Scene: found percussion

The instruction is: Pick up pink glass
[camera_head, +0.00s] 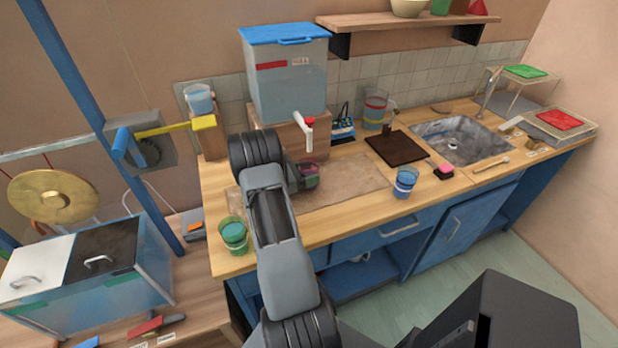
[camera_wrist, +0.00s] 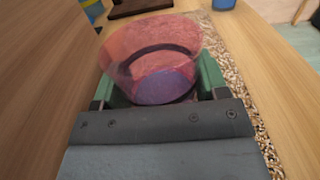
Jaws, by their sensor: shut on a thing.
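The pink glass (camera_wrist: 152,55) is see-through, with a dark band around it and a purplish base, and fills the middle of the wrist view. My gripper (camera_wrist: 155,85) has its green fingers on both sides of the glass and is shut on it. In the head view the pink glass (camera_head: 309,170) shows at the end of my arm, in front of the water container's tap. My gripper (camera_head: 305,182) is partly hidden there by my own arm. I cannot tell whether the glass touches the surface below.
A clear container with a blue lid (camera_head: 287,80) and a white-and-red tap (camera_head: 308,130) stands behind. A green glass (camera_head: 233,236) is left and a blue glass (camera_head: 404,184) right on the counter. A dark board (camera_head: 397,148) and a sink (camera_head: 460,140) lie farther right.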

